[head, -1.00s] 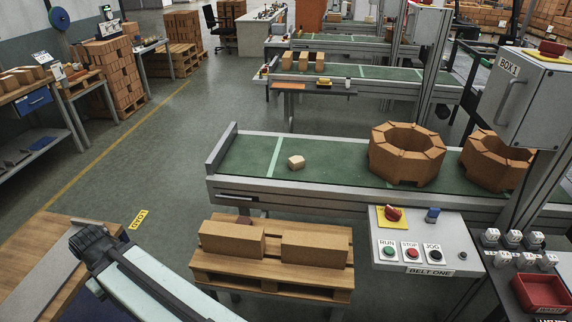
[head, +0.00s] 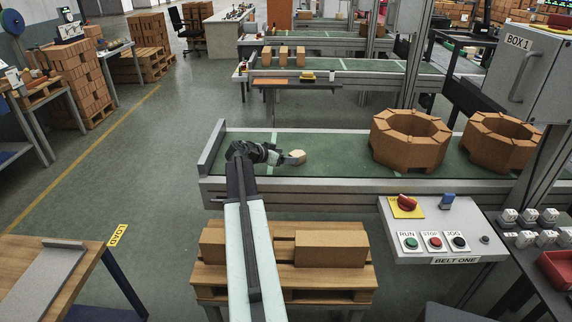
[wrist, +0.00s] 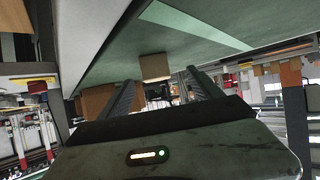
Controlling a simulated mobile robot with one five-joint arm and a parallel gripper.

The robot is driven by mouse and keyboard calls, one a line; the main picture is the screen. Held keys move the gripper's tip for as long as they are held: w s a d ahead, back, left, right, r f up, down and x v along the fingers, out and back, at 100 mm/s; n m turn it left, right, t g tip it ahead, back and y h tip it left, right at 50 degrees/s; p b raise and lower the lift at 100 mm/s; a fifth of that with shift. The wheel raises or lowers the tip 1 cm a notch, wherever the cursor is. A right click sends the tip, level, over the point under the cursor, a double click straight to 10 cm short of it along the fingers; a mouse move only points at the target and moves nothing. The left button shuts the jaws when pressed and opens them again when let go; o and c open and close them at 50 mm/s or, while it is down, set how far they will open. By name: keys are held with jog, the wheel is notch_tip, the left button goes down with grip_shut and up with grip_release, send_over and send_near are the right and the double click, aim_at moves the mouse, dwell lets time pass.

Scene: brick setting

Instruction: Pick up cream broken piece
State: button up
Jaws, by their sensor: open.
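The cream broken piece (head: 297,156) lies on the green conveyor belt (head: 345,163), just right of the pale stripe across it. My gripper (head: 291,159) is at the piece's left side in the head view, low over the belt. The fingers are apart and nothing is held. I cannot tell whether a finger touches the piece.
Two brick rings, a nearer one (head: 408,141) and a farther one (head: 498,143), stand to the right on the belt. A control panel (head: 440,232) is at the front right. Bricks on a pallet (head: 285,277) sit in front. The belt's left end is clear.

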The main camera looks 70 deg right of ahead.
aim_at(302, 153)
jog(key=shift+s+d+r+m, duration=0.2)
jog(key=shift+s+d+m, duration=0.1)
jog(key=shift+s+d, duration=0.55)
jog(key=shift+b+x, duration=0.6)
jog(key=shift+x, duration=0.5)
jog(key=b+x, duration=0.2)
jog(key=x, duration=0.3)
jog(key=shift+d, duration=0.2)
jog(key=c, duration=1.5)
jog(key=shift+o, duration=0.2)
jog(key=shift+r, duration=0.1)
